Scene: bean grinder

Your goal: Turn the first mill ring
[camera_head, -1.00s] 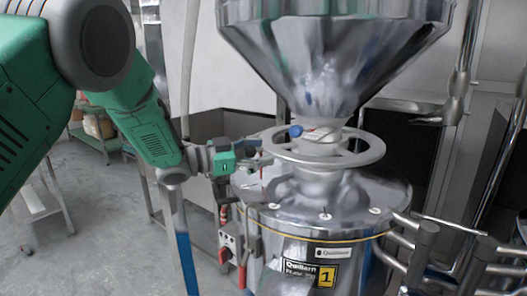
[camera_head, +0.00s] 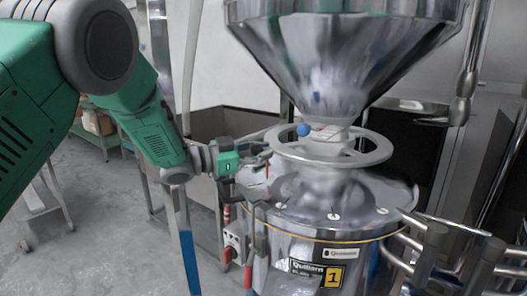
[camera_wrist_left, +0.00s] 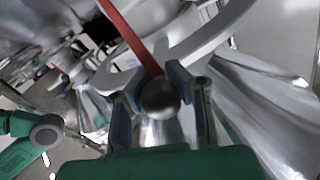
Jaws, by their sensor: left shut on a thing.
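The first mill ring (camera_head: 376,157) is a pale grey, spoked wheel lying level around the neck of the mill, under the steel hopper. The mill body (camera_head: 312,252) carries a yellow "1" label. In the left wrist view, the gripper fingers (camera_wrist_left: 160,88) stand on either side of a dark, shiny ball (camera_wrist_left: 159,97), with the pale ring (camera_wrist_left: 205,38) just beyond. I cannot tell whether the ball belongs to the ring. My right gripper is not in view.
The steel hopper (camera_head: 345,55) hangs close above the ring. A blue ball (camera_head: 303,130) sits near the neck. Steel pipes (camera_head: 440,262) with dark fittings stand at the right. A control box (camera_head: 236,243) is below the gripper. Open floor lies at the left.

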